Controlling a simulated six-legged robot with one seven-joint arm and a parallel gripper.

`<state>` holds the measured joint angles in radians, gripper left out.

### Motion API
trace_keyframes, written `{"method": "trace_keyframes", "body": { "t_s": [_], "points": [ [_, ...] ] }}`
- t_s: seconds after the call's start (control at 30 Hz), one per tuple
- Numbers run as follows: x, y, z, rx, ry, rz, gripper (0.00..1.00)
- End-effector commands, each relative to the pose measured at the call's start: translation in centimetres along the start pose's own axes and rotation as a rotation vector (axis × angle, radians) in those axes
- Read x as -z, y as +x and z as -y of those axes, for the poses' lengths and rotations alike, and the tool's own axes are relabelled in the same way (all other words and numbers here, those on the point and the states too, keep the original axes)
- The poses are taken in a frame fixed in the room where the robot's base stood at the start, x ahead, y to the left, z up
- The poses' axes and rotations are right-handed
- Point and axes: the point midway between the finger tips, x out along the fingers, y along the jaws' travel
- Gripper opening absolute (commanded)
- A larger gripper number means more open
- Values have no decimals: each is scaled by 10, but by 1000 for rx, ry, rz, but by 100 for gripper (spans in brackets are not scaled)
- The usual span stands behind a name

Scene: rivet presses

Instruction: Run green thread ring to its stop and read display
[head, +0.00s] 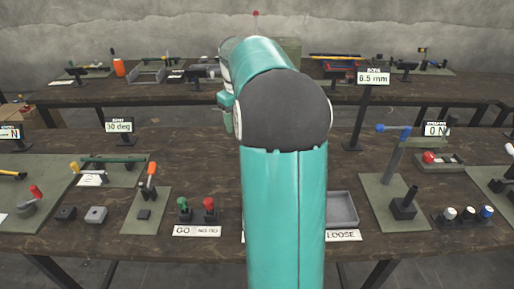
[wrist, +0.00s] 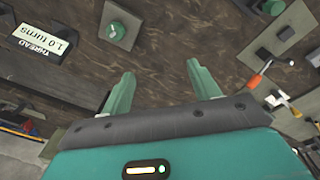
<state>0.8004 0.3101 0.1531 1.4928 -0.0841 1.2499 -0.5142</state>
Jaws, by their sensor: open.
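In the wrist view a green round piece (wrist: 117,30), which looks like the thread ring, sits on a small pale green plate (wrist: 122,42) on the dark wooden bench. A display (wrist: 45,42) marked THREAD stands to its left and reads 1.0 turns, upside down in this view. My gripper (wrist: 160,68) is open, with its two green fingers apart and nothing between them. The ring lies beyond the fingertips, up and left of them, apart from both. In the head view my arm covers the middle, and I cannot make out the ring or this display.
In the head view a green and a red-topped gauge (head: 196,211) stand behind GO and NO GO labels. A grey tray (head: 342,209) is by the LOOSE label. Displays read 6.5 mm (head: 373,78) and 0 N (head: 435,129). An orange-handled tool (wrist: 259,76) is right of my fingers.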

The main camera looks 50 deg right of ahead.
Motion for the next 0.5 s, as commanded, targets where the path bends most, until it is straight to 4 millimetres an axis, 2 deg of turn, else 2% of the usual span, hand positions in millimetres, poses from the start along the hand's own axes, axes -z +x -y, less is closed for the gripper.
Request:
{"method": "trace_keyframes", "body": {
  "t_s": [0.03, 0.1, 0.2, 0.33, 0.5],
  "points": [
    [-3, 16, -31, 17, 21, 20, 61],
    [-7, 32, -65, 34, 35, 38, 61],
    [-15, 50, -99, 57, 47, 54, 61],
    [-22, 62, -121, 73, 55, 64, 61],
    [-24, 74, -124, 76, 54, 66, 61]
  ]
}}
